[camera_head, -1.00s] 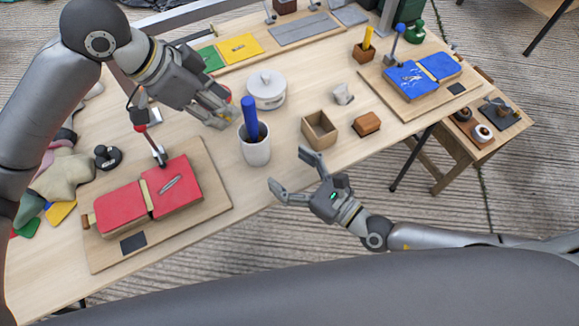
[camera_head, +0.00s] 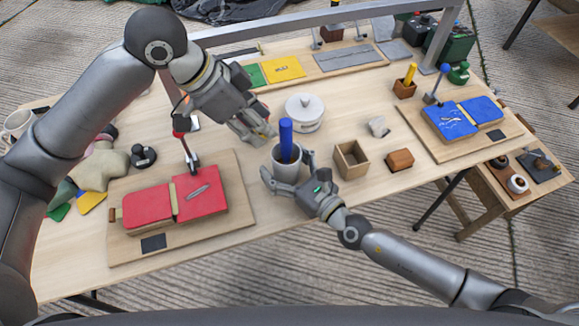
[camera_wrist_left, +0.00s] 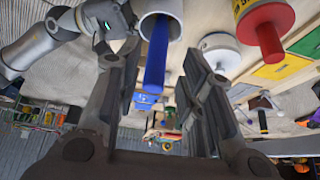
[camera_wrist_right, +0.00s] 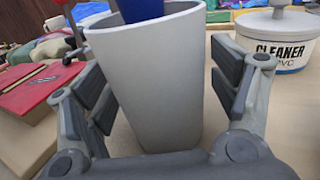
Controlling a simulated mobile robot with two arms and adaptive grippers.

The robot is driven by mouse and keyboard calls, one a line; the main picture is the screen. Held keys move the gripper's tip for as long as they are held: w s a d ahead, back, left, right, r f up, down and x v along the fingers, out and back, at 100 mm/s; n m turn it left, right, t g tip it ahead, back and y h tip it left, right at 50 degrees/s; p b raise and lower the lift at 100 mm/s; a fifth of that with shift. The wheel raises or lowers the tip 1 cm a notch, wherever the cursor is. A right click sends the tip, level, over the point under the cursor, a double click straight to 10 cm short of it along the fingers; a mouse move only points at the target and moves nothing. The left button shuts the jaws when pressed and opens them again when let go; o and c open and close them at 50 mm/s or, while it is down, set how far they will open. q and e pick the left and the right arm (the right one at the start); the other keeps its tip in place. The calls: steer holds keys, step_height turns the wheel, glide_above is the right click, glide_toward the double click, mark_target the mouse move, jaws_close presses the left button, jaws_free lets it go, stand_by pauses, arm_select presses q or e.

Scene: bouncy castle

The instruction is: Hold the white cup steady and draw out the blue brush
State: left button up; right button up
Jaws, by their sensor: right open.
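The white cup (camera_head: 285,171) stands upright on the wooden table with the blue brush (camera_head: 286,140) standing in it. My right gripper (camera_head: 290,172) is open around the cup from the front, with a finger at each side. In the right wrist view the cup (camera_wrist_right: 150,80) fills the space between the fingers, with gaps beside it. My left gripper (camera_head: 266,136) is above and left of the brush, close to it. In the left wrist view its fingers are spread and the blue brush (camera_wrist_left: 156,55) shows between and beyond them. The brush's lower end is hidden in the cup.
A white lidded cleaner tub (camera_head: 304,113) stands just behind the cup. An empty wooden box (camera_head: 351,160) and a brown block (camera_head: 400,159) are to the right. A red book-like press on a board (camera_head: 235,215) lies to the left, a blue one (camera_head: 447,122) far right.

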steer(key=c, duration=1.2)
